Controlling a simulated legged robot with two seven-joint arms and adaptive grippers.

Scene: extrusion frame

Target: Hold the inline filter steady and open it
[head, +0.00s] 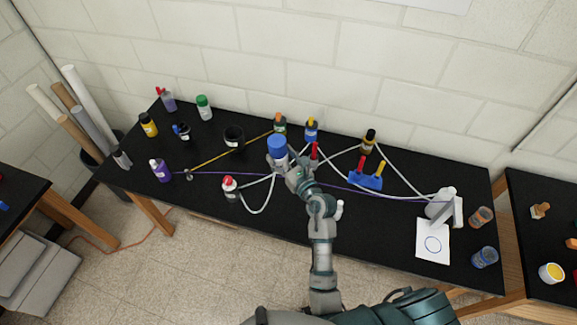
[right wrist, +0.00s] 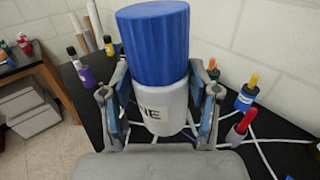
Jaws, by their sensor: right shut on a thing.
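The inline filter is a white body with a ribbed blue cap (head: 277,142). It stands upright near the middle of the black table. In the right wrist view its white body (right wrist: 160,108) carries a label with partly visible dark letters, and the blue cap (right wrist: 153,45) sits on top. My right gripper (head: 283,165) is shut on the white body, one finger on each side, below the cap. My left gripper is in neither view.
Several bottles stand around, including a red-capped one (head: 230,188) and a blue one with a yellow top (head: 311,130). White tubes and a purple line cross the black table (head: 290,220). A blue holder (head: 366,176) and white paper (head: 433,243) lie to the right.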

